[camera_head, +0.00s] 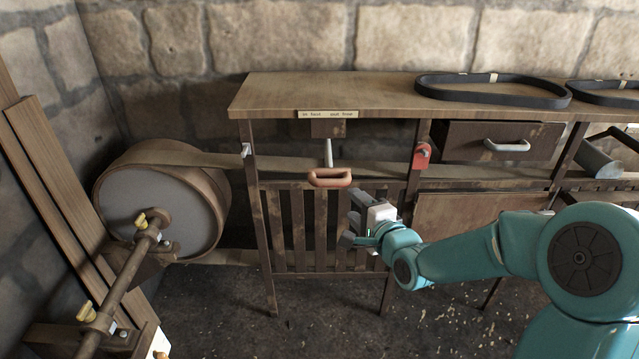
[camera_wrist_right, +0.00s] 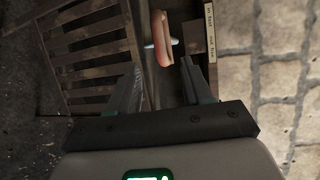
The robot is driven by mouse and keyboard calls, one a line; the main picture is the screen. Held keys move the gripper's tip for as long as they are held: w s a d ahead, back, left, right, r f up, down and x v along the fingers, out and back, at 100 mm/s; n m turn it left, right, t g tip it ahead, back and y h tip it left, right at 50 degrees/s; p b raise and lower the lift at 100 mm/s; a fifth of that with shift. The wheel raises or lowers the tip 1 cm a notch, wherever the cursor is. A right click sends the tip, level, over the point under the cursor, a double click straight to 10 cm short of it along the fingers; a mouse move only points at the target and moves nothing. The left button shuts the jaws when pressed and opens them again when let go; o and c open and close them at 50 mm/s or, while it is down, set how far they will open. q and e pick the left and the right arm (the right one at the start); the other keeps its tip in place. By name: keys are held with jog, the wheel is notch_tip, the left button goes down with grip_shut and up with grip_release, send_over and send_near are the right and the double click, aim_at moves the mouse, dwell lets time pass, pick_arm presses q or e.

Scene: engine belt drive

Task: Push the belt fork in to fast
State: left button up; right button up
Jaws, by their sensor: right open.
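The belt fork's handle (camera_head: 330,178) is a wooden-brown grip on a pale rod under the bench top, below a small label plate (camera_head: 327,114). A flat belt (camera_head: 285,163) runs behind it from the large drum (camera_head: 160,205) at left. My right gripper (camera_head: 352,222) is open and empty, below and to the right of the handle, apart from it. In the right wrist view the handle (camera_wrist_right: 160,38) shows beyond and between the two open fingers (camera_wrist_right: 162,85). The label (camera_wrist_right: 210,30) is beside it there. My left gripper is not in view.
The bench (camera_head: 385,91) has slatted panels (camera_head: 310,230) below the handle. A red box (camera_head: 421,156) is on the leg right of the handle. Black belts (camera_head: 490,92) lie on top. A drawer (camera_head: 497,141) is at right. A shaft with yellow fittings (camera_head: 115,285) is at left.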

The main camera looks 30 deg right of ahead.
aim_at(332, 185)
jog(key=p+x, duration=0.2)
jog(key=x, duration=1.4)
jog(key=shift+f, duration=0.15)
jog(key=shift+a, duration=0.1)
grip_shut()
